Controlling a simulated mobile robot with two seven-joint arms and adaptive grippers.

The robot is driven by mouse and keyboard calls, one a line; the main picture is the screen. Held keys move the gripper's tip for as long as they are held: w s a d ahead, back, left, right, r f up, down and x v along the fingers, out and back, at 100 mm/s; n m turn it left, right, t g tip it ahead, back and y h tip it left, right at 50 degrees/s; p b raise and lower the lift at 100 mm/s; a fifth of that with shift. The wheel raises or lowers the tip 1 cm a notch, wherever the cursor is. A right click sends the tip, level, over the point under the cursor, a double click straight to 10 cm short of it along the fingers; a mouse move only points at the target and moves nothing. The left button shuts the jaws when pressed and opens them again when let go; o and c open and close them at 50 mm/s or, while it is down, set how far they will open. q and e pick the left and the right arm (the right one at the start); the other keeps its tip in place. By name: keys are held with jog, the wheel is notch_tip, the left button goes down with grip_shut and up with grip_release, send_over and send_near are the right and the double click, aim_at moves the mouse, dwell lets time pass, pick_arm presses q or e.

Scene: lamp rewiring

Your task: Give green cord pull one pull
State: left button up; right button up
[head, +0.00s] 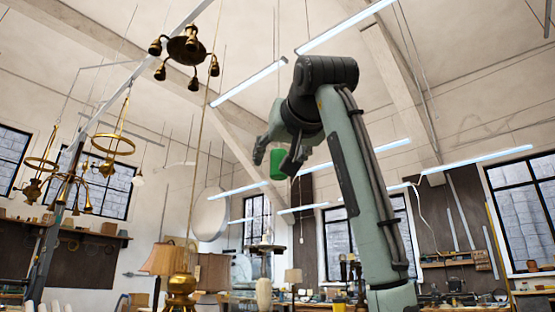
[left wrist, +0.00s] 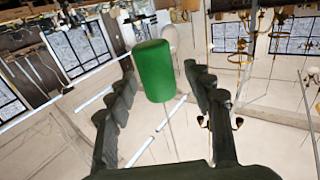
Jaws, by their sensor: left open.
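The green cord pull (head: 278,163) is a short green cylinder hanging in the air on a thin cord, near the middle of the head view. My left gripper (head: 277,158) is raised to it, one finger on each side in the picture. In the left wrist view the green cord pull (left wrist: 154,71) shows between the tips of my open left gripper (left wrist: 159,72). I see gaps on both sides of it, and no clear contact. How deep it sits between the fingers is hard to tell. My right gripper is out of view.
A brass chandelier (head: 184,48) hangs at upper left, and more brass lamps (head: 112,143) hang at far left. A brass lamp base (head: 181,287) stands low at left, with shaded lamps (head: 213,271) behind. The air around my raised gripper looks mostly clear.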

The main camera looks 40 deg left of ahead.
pick_arm(q)
jog(key=shift+w+a, duration=0.15)
jog(key=shift+c, duration=0.4)
grip_shut()
jog(key=shift+f+b, duration=1.15)
jog(key=shift+f, duration=0.25)
jog(key=shift+r+p, duration=1.2)
jog(key=shift+r, duration=0.25)
jog(key=shift+o, duration=0.2)
grip_release()
